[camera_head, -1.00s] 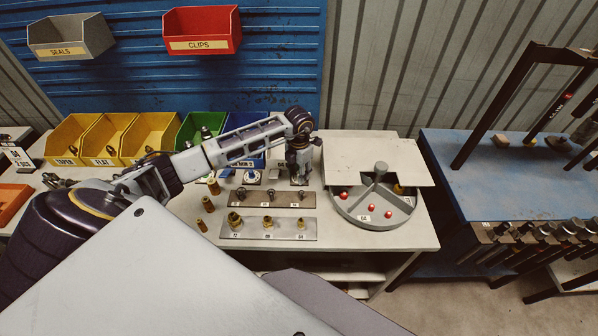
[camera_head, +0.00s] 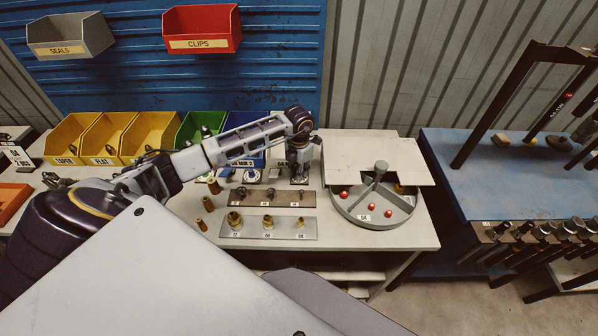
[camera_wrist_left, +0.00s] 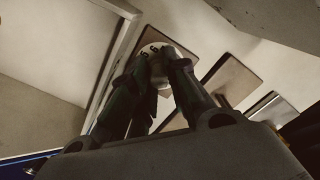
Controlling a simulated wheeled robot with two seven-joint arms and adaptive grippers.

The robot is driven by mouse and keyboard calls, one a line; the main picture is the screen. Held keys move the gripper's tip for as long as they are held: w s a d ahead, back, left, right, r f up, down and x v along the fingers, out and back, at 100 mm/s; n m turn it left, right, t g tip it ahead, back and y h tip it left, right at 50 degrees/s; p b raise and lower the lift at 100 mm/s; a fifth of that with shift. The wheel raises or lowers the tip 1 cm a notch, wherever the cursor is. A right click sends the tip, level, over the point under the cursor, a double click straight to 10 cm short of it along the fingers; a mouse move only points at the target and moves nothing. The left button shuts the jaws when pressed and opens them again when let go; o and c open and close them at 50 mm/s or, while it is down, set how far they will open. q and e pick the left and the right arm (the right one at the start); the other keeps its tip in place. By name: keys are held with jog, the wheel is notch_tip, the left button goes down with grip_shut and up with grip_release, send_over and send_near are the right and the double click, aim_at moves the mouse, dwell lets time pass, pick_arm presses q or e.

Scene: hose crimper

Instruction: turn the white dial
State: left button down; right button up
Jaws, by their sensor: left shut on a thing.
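The white dial (camera_wrist_left: 150,50) shows in the left wrist view between the fingertips of my left gripper, with dark figures on its face. Much of it is hidden by the fingers. My left gripper (camera_wrist_left: 155,62) is shut on the dial. In the head view my left gripper (camera_head: 299,176) points down at the back of the white bench, left of the round tray, and it hides the dial there. My right gripper is not in view.
A round grey divided tray (camera_head: 347,208) with red balls sits right of my gripper, partly under a pale flat cover (camera_head: 375,155). Plates with brass fittings (camera_head: 267,234) lie in front. Yellow bins (camera_head: 150,135) stand at the back left. A blue table (camera_head: 500,185) stands right.

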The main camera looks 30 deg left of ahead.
pick_arm(q)
jog(key=n+b, duration=0.1)
jog(key=n, duration=0.4)
jog(key=shift+n, duration=0.4)
jog(key=n, duration=0.5)
jog(key=shift+w+b, duration=0.1)
jog(key=shift+b, duration=0.2)
jog(key=shift+r+n, duration=0.1)
jog(key=shift+n, duration=0.2)
jog(key=c, duration=1.4)
grip_release()
jog(key=shift+d, duration=0.1)
jog(key=shift+r, duration=5.95)
